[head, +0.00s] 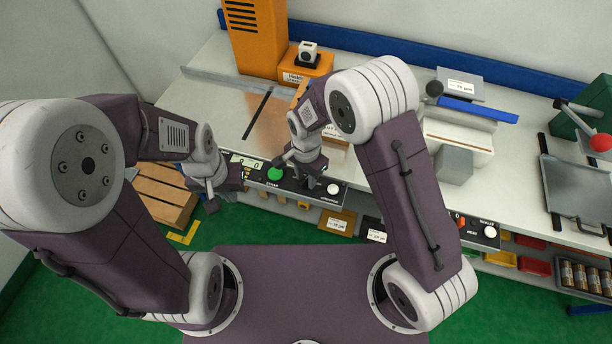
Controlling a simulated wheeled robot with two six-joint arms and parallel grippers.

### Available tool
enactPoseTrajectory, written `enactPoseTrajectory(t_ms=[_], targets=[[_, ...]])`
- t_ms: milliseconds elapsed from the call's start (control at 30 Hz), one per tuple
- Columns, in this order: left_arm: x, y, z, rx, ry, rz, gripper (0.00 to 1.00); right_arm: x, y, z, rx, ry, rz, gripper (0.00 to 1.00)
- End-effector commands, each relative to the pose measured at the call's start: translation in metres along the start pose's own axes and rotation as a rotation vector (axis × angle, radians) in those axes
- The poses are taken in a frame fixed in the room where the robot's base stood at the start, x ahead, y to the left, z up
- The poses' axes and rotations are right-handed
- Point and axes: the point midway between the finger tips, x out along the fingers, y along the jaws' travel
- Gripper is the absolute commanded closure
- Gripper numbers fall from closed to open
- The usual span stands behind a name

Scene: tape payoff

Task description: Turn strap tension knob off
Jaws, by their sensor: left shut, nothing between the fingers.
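A dark control panel (262,182) runs along the front edge of the bench, with a lit display, a green button (275,174) and a white round knob (333,188). The small print beside the knob is too blurred to read, so I cannot tell its setting. My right gripper (311,182) points down at this panel, just left of the white knob, and seems apart from it. Its fingers are too small to show whether they are apart. My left gripper (211,206) is shut and empty, left of the panel, in front of the bench edge.
A second panel with a red display and white knob (490,231) sits further right. An orange machine (258,38) stands at the back left. A wooden pallet (160,192) lies at the left. A press with a red ball handle (600,142) is at the right edge. Bins hang below the bench.

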Motion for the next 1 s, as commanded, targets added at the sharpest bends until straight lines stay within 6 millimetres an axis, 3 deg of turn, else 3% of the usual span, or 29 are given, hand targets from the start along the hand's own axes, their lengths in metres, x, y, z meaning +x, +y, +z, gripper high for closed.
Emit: enactPoseTrajectory(t_ms=[167,300,667,1000], targets=[[0.0001,0.0,0.0,0.0,0.0,0.0,1.0,0.0004,-0.0001,0.0,0.0,0.0,0.0,0.68],[0.0001,0.0,0.0,0.0,0.0,0.0,1.0,0.0002,-0.0001,0.0,0.0,0.0,0.0,1.0],[-0.0013,0.0,-0.0002,0.0,0.0,0.0,1.0,-0.0008,-0.0003,-0.0002,-0.025,0.0,-0.001,1.0],[-0.0091,0.0002,-0.001,0.0,0.0,0.0,1.0,-0.002,-0.0007,-0.0004,-0.237,0.001,-0.002,1.0]])
